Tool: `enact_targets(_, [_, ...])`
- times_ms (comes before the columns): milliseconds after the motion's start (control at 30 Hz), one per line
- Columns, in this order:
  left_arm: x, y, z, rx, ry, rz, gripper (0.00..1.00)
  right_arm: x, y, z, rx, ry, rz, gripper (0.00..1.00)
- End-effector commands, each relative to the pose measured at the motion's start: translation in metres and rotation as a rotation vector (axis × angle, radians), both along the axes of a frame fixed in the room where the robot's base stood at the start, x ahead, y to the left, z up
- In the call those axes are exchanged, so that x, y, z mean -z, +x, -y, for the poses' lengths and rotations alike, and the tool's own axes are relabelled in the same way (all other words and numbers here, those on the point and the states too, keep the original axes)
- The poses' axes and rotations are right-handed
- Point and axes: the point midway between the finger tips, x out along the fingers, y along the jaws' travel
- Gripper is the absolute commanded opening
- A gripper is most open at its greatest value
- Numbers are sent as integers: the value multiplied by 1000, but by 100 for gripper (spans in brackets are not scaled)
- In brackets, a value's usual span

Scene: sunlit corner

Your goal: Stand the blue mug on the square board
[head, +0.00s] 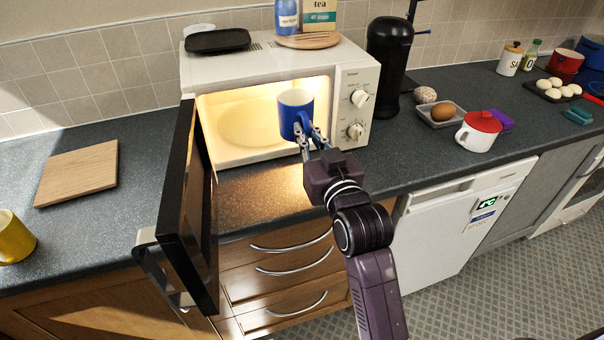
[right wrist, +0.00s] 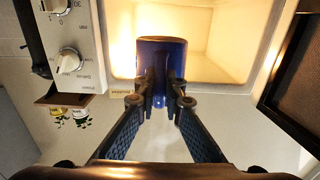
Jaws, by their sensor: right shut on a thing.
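The blue mug (head: 290,121) has a pale inside and is upright in front of the lit microwave opening. My right gripper (head: 306,138) is shut on its near side, where the fingers hide part of it. In the right wrist view the mug (right wrist: 162,55) is dark blue between the fingertips (right wrist: 160,98), with the glowing microwave interior behind it. The square board (head: 77,172) is light wood and lies bare on the counter at the left, well away from the mug. My left gripper is not in view.
The microwave (head: 270,62) has its dark door (head: 185,205) swung open towards me, between the mug and the board. A yellow mug (head: 14,238) stands at the far left. A black coffee machine (head: 388,65) and a red-lidded white pot (head: 480,132) are on the right.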

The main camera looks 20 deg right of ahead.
Motion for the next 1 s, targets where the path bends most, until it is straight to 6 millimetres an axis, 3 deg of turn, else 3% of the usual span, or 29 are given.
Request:
enact_targets(200, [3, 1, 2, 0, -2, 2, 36, 55, -1, 0, 0, -1, 3, 0])
enact_targets(333, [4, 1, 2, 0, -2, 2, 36, 77, -1, 0, 0, 0, 5, 0])
enact_targets(567, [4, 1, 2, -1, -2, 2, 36, 94, 0, 0, 0, 0, 7, 0])
enact_targets(800, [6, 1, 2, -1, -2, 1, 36, 127, 0, 0, 0, 0, 7, 0])
enact_targets(1000, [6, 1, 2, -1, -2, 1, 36, 130, 0, 0, 1, 0, 11, 0])
